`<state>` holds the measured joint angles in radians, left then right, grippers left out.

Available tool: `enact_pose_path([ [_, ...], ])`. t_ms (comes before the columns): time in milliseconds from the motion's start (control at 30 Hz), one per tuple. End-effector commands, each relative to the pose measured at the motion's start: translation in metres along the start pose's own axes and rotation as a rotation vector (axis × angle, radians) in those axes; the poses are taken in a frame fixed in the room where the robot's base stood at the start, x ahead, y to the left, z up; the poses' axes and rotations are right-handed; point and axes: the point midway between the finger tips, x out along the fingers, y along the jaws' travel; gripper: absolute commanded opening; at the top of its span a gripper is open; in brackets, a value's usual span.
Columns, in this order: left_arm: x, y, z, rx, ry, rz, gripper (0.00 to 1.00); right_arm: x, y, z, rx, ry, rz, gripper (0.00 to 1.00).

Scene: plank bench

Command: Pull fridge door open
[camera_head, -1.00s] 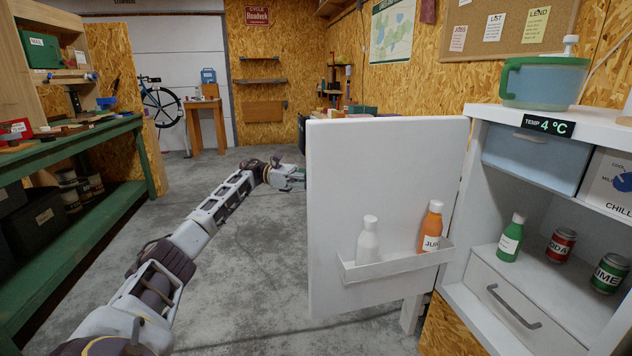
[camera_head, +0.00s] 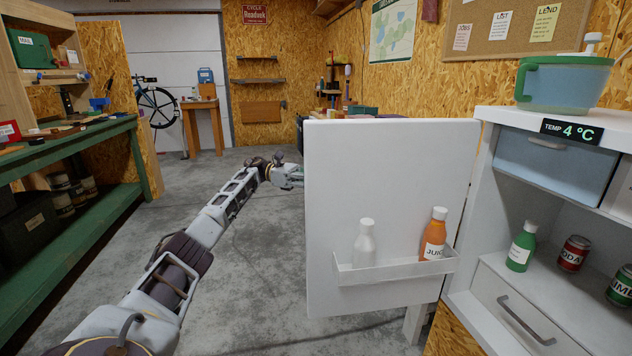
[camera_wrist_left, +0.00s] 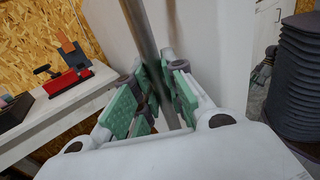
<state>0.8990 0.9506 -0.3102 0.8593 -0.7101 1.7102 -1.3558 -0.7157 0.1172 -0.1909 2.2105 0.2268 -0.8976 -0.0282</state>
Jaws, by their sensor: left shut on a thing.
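The white fridge door (camera_head: 390,170) stands wide open, its inner side facing me in the head view. Its shelf (camera_head: 395,270) holds a white bottle (camera_head: 364,245) and an orange juice bottle (camera_head: 434,235). My left gripper (camera_head: 291,177) is at the door's left edge, its fingertips hidden behind the door. In the left wrist view, the green-padded fingers (camera_wrist_left: 160,88) are closed around the grey bar handle (camera_wrist_left: 143,35) on the door's outer side. The fridge body (camera_head: 480,245) is open at the right. My right gripper is not in view.
Inside the fridge are a green bottle (camera_head: 521,247), cans (camera_head: 573,254) and a drawer (camera_head: 515,310). A jug (camera_head: 563,82) stands on top. A green workbench (camera_head: 75,145) lines the left. The concrete floor (camera_head: 245,250) between is clear.

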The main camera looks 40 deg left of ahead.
Motion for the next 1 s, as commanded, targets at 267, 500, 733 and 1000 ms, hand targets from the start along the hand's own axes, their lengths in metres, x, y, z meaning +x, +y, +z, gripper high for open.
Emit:
enact_pose_path([
  [267,-0.0001,-0.0002,-0.0004,-0.001,0.001,0.0,0.21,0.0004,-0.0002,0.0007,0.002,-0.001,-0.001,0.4],
  [500,0.0,-0.0001,-0.0002,-0.001,0.001,0.0,0.35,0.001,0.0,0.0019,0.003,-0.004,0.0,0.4],
  [733,-0.0004,0.0,0.0,0.0,0.001,0.0,0.35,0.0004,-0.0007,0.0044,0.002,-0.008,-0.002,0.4],
  [1000,-0.0097,0.0007,0.0006,0.0,0.0,0.002,0.35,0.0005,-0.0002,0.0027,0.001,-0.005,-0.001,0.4],
])
